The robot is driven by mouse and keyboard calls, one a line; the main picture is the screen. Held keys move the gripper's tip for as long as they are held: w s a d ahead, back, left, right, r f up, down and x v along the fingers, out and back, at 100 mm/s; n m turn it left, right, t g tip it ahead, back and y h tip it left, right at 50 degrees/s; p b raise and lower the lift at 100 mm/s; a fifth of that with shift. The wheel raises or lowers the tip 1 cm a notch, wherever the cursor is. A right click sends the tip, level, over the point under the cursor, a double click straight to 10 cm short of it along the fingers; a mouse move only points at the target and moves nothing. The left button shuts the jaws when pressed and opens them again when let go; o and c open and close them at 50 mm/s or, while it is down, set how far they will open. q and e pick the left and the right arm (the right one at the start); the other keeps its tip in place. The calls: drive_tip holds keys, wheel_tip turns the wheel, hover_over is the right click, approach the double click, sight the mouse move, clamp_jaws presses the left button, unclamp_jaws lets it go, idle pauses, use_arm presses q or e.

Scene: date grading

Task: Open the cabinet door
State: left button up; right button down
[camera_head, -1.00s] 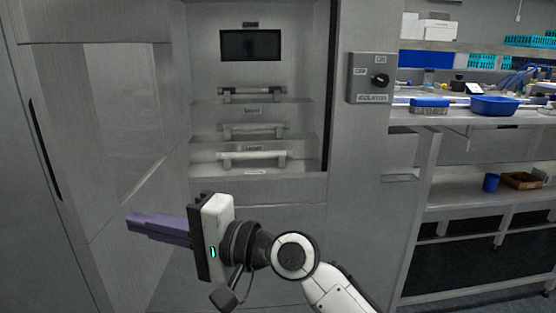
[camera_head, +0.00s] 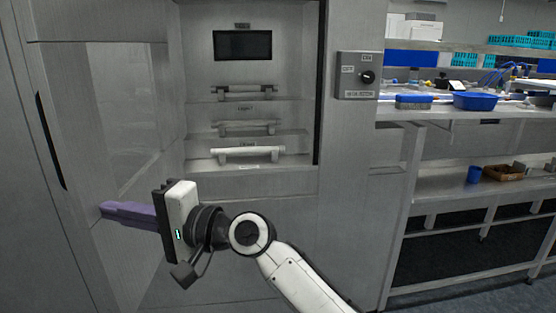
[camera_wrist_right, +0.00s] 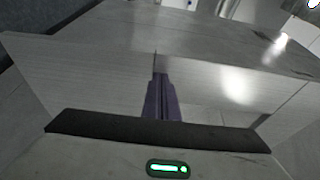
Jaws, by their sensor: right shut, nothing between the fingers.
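The grey metal cabinet door (camera_head: 68,140) stands swung open at the left of the head view, with a dark slot-like handle on its outer side. The cabinet interior shows several drawer handles, the lowest a pale bar (camera_head: 247,151), below a dark display (camera_head: 242,45). My right gripper (camera_head: 104,209) is shut and empty, its purple fingers pointing left with their tips at or very near the door's inner face. In the right wrist view the fingers (camera_wrist_right: 160,98) are together in front of a grey metal surface; contact is not certain. My left gripper is not in view.
An isolator switch box (camera_head: 357,76) is on the panel right of the opening. A workbench at the right carries a blue basin (camera_head: 475,101) and a brush (camera_head: 413,102); its lower shelf holds a blue cup (camera_head: 474,174) and a brown box (camera_head: 503,172).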

drive_tip(key=s+d, duration=0.7)
drive_tip(key=s, duration=0.3)
drive_tip(key=w+d+f+t+h, duration=0.1)
drive_tip(key=d+f+t+h, duration=0.15)
drive_tip(key=d+f, duration=0.5)
drive_tip(key=w+d+f+m+t+h, duration=0.1)
drive_tip(key=w+d+f+t+h, duration=0.3)
drive_tip(key=f, duration=0.7)
drive_tip(key=s+d+f+h, duration=0.1)
drive_tip(key=d+f+h, duration=0.1)
drive_tip(key=d+f, duration=0.65)
drive_tip(key=s+d+f+n+g+h, duration=0.2)
drive_tip(key=s+d+f+n+h, duration=0.3)
drive_tip(key=s+d+f, duration=1.2)
wheel_tip(320, 180, down, 3)
drive_tip(key=shift+s+h+p, duration=0.35)
drive_tip(key=shift+h+p, duration=0.05)
drive_tip(key=shift+h, duration=0.45)
drive_tip(key=shift+d, duration=0.1)
